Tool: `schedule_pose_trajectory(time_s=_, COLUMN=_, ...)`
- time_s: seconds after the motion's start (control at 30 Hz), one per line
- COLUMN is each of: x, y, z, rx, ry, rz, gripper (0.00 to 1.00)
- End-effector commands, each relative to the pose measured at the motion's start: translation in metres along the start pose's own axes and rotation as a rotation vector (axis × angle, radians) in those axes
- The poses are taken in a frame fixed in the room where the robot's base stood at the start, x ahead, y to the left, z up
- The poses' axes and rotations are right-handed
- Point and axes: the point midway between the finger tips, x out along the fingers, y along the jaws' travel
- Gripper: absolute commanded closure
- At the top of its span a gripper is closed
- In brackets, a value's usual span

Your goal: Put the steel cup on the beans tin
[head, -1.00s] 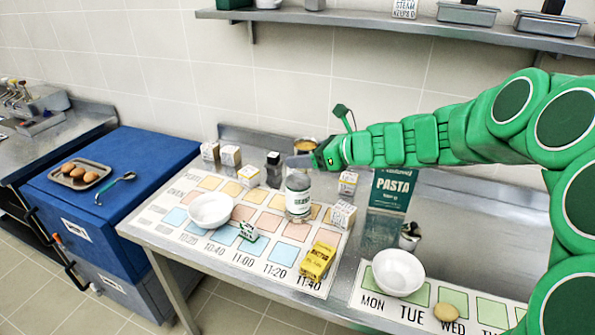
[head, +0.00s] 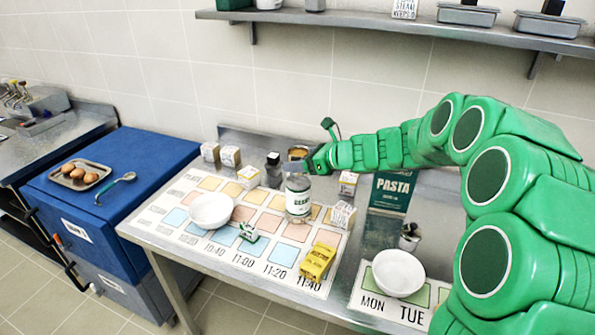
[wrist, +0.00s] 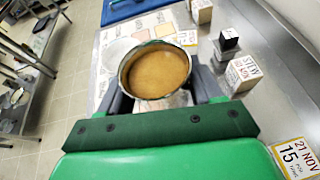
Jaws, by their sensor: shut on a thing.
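The steel cup (wrist: 157,72), with a bright rim and brown contents, is between the fingers of my gripper (wrist: 160,98) in the wrist view. My gripper is shut on it, and the cup looks roughly upright. In the head view the cup (head: 298,152) shows partly behind my gripper (head: 300,163). The beans tin (head: 298,200), pale with a green-lettered label, stands upright on the patterned mat just below my gripper. My fingers hide its top and the cup's base, so I cannot tell whether cup and tin touch.
A white bowl (head: 211,210), a yellow box (head: 317,262) and several small labelled boxes stand around the tin. A dark bottle (head: 273,168) is close behind to the left. A green pasta box (head: 390,192) and another bowl (head: 399,273) are to the right.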

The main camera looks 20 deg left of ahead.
Motion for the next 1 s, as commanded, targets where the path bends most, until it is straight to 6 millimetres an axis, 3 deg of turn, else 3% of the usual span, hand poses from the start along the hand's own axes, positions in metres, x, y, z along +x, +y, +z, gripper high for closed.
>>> schedule_pose_trajectory(time_s=0.17, x=0.006, y=-0.004, z=-0.005, rx=0.001, ry=0.001, rz=0.001, gripper=0.72)
schedule_pose_trajectory(time_s=0.4, x=0.017, y=-0.006, z=-0.033, rx=0.004, ry=0.001, rz=0.001, gripper=0.72)
schedule_pose_trajectory(time_s=0.8, x=0.019, y=-0.006, z=-0.036, rx=0.002, ry=-0.001, rz=0.001, gripper=0.72)
schedule_pose_trajectory(time_s=0.83, x=0.018, y=-0.006, z=-0.036, rx=0.002, ry=0.000, rz=0.001, gripper=0.30)
schedule_pose_trajectory(time_s=0.97, x=0.018, y=-0.006, z=-0.035, rx=0.002, ry=0.000, rz=0.001, gripper=0.10)
schedule_pose_trajectory(time_s=1.0, x=0.018, y=-0.006, z=-0.035, rx=0.002, ry=0.000, rz=0.001, gripper=0.09)
